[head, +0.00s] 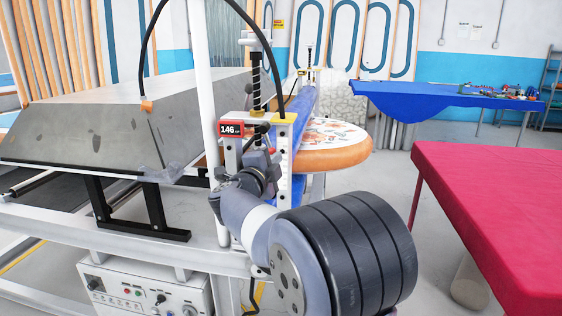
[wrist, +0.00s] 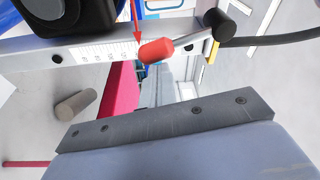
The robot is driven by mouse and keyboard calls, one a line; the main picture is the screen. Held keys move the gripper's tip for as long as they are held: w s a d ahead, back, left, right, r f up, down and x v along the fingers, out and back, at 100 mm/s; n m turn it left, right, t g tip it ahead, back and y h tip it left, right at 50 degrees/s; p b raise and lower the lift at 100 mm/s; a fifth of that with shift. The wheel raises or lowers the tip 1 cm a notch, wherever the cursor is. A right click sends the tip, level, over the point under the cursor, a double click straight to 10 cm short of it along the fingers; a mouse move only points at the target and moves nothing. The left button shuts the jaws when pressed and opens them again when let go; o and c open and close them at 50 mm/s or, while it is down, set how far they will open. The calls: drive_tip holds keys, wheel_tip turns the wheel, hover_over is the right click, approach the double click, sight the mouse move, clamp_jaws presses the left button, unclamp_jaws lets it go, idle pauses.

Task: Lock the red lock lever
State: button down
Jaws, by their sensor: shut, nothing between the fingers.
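The lock lever's red handle (wrist: 157,51) shows in the upper middle of the wrist view. It lies at a slant, and a short metal rod runs from it up and right toward a black round knob (wrist: 219,24). It sits in front of a pale metal bar with a ruler scale (wrist: 100,50). My gripper (wrist: 168,121) fills the bottom of the wrist view, shut and empty, with a visible gap between it and the red handle. In the head view my arm reaches the post by the red 146 display (head: 231,129); I cannot make out the lever there.
A thin red pointer (wrist: 137,22) hangs by the scale, and a black cable (wrist: 275,38) runs right. In the head view, a grey slanted housing (head: 85,125) stands left, a red-covered table (head: 490,210) right, and an orange-edged round board (head: 335,158) behind the post.

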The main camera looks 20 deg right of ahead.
drive_tip(key=shift+w+a+f+m+y, duration=0.25)
drive_tip(key=shift+a+m, duration=0.2)
drive_tip(key=shift+m, duration=0.45)
drive_tip(key=shift+w+a+f+m+y, duration=0.1)
drive_tip(key=shift+w+a+m, duration=0.3)
drive_tip(key=shift+m, duration=0.5)
drive_tip(key=shift+a, duration=0.1)
